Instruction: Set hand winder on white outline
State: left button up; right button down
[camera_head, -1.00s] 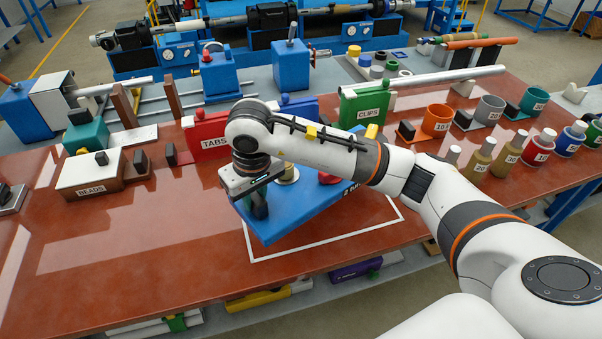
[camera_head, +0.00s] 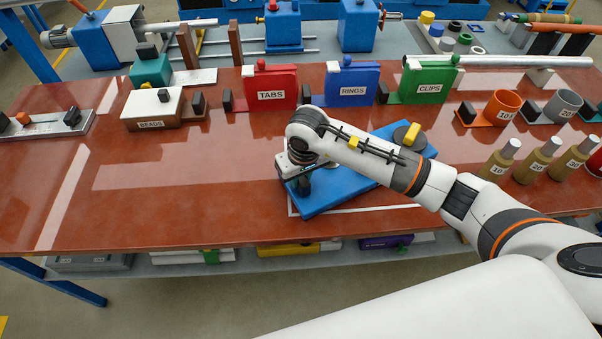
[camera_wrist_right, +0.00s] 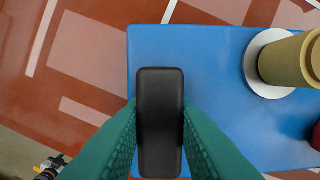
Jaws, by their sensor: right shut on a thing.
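The hand winder is a blue slab (camera_head: 340,192) with a black grip block, a round post and a yellow part on top. It lies at a slant over the white outline (camera_head: 372,209), whose front edge and front left corner show. The slab and my arm hide most of the outline. My right gripper (camera_head: 303,184) is at the slab's left end. In the right wrist view its green fingers (camera_wrist_right: 158,135) are shut on the black grip block (camera_wrist_right: 160,90), with the tan post (camera_wrist_right: 288,62) to the right. Whether the slab touches the table is unclear. My left gripper is not in view.
Red TABS (camera_head: 271,90), blue RINGS (camera_head: 352,84) and green CLIPS (camera_head: 430,80) bins stand behind the winder. Orange (camera_head: 503,107) and grey (camera_head: 563,105) cups and several tan bottles (camera_head: 498,160) stand to the right.

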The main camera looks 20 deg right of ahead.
jog(key=shift+f, duration=0.15)
jog(key=c, duration=1.4)
grip_release()
jog(key=shift+c, duration=0.2)
jog(key=shift+o, duration=1.2)
jog(key=shift+r, duration=0.55)
notch_tip(320, 180, up, 11)
jog(key=s+b, duration=0.1)
jog(key=b, duration=0.2)
jog(key=shift+s+d, duration=0.15)
jog(key=shift+s, duration=0.25)
jog(key=shift+r, duration=0.1)
